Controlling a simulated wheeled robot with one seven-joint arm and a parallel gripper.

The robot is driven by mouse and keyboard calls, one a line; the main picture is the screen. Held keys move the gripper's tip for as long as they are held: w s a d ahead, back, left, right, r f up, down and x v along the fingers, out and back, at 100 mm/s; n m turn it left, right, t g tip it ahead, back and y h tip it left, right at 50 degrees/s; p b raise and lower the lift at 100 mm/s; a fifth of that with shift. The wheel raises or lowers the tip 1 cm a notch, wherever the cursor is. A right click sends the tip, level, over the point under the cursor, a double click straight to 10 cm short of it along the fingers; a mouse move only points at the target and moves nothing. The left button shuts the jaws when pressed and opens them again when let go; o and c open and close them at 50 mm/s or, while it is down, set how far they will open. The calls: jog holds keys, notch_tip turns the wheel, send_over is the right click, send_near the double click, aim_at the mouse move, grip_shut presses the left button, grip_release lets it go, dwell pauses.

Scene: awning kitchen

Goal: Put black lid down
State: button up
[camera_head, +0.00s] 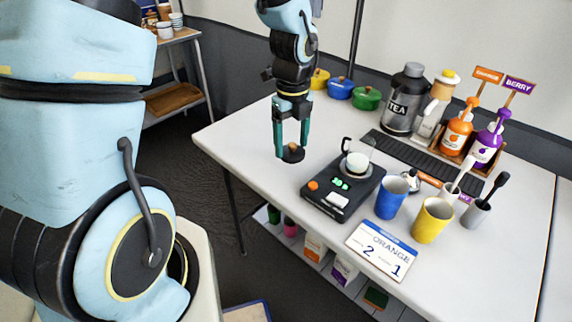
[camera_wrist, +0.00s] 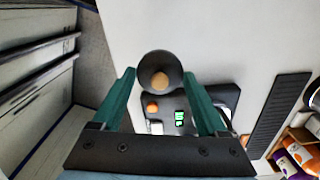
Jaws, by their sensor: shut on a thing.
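The black lid (camera_head: 292,155) is a small dark disc with a tan knob on top. It sits between the fingertips of my gripper (camera_head: 291,140), low over or on the white table left of the scale; whether it touches the table I cannot tell. In the wrist view the lid (camera_wrist: 160,72) shows as a dark round shape with its tan knob in the middle, between the green fingers of my gripper (camera_wrist: 165,85). My gripper is shut on the lid.
Coloured pots (camera_head: 340,88) stand behind. The table's left part is clear.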

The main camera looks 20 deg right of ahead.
aim_at(291, 172)
jog(key=shift+f, duration=3.3)
jog(key=shift+f, duration=0.15)
jog(key=o, duration=1.2)
jog(key=shift+o, duration=0.2)
